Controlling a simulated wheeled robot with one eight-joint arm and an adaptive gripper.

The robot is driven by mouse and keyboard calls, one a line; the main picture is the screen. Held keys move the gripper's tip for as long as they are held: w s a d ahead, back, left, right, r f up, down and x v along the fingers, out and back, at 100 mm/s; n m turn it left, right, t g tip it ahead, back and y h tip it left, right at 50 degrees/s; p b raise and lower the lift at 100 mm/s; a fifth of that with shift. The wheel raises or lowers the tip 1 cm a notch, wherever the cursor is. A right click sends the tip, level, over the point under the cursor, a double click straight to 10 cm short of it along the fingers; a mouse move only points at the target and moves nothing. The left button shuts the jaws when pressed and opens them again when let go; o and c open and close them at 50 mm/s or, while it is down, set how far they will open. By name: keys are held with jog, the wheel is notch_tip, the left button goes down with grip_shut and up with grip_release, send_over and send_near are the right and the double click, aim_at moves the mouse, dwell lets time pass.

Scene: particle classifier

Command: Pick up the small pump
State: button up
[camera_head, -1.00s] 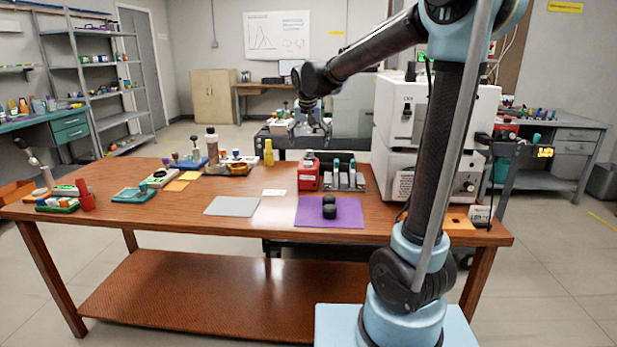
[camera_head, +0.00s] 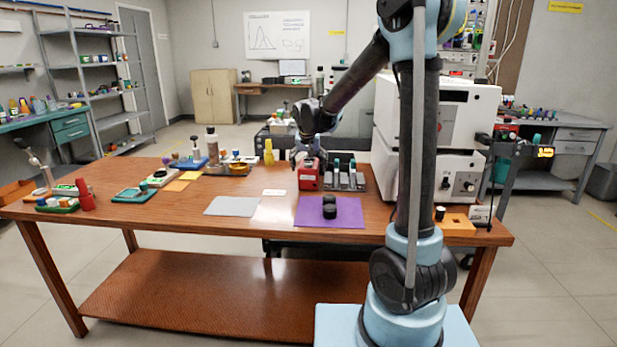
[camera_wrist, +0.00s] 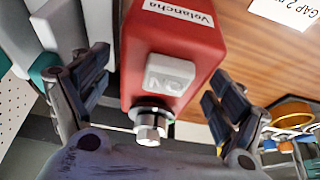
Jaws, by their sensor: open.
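The small pump appears to be the red box-shaped device (camera_head: 309,177) standing on the wooden table behind the purple mat. My gripper (camera_head: 307,158) is at the top of the pump in the head view. In the wrist view my open gripper (camera_wrist: 165,85) has one finger on each side of the pump. Gaps show between the fingers and its sides, and it does not look gripped.
A rack with teal-capped items (camera_head: 344,177) stands close to the pump's right. The purple mat (camera_head: 312,217) in front bears black round pieces (camera_head: 329,207). A yellow bottle (camera_head: 269,152) stands to the left. A large white machine (camera_head: 440,140) is at the right.

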jog(key=shift+x, duration=1.2)
jog(key=c, duration=1.7)
jog(key=shift+r, duration=0.1)
